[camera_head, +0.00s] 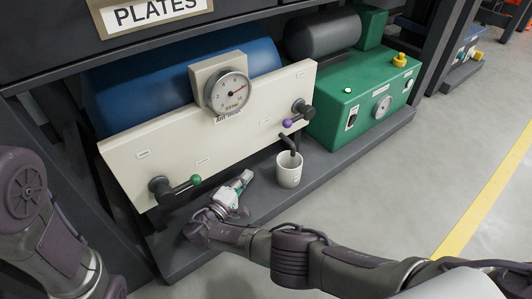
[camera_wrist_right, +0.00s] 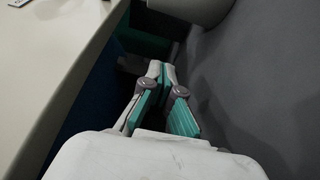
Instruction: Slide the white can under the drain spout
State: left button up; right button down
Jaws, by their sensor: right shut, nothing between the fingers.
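The white can (camera_head: 289,172) stands upright on the dark shelf in front of the cream panel. The dark drain spout (camera_head: 288,142) comes out of the panel below the purple-knobbed valve, and its bent end appears over the can's open mouth. My right gripper (camera_head: 246,176) is shut and empty, low over the shelf to the left of the can and apart from it. In the right wrist view its teal-padded fingers (camera_wrist_right: 163,72) are together. A pale rounded body (camera_wrist_right: 192,8) at the top edge there looks like the can. My left gripper is out of view; only its arm shows.
The panel carries a gauge (camera_head: 227,91), a purple-knobbed valve (camera_head: 298,114) and a green-knobbed valve (camera_head: 176,187). A green pump unit (camera_head: 362,108) stands to the right. The dark shelf (camera_head: 335,165) is bare right of the can.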

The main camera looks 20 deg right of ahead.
jog(key=shift+w+d, duration=0.2)
jog(key=shift+w, duration=0.1)
jog(key=b+x, duration=0.3)
jog(key=x, duration=0.6)
jog(key=shift+w+d+f, duration=0.1)
jog(key=shift+w+d, duration=0.1)
jog(key=shift+d, duration=0.15)
jog(key=shift+s, duration=0.45)
jog(key=shift+s+d, duration=0.25)
jog(key=shift+s, duration=0.55)
jog(key=shift+s+d, duration=0.3)
jog(key=shift+s, duration=0.45)
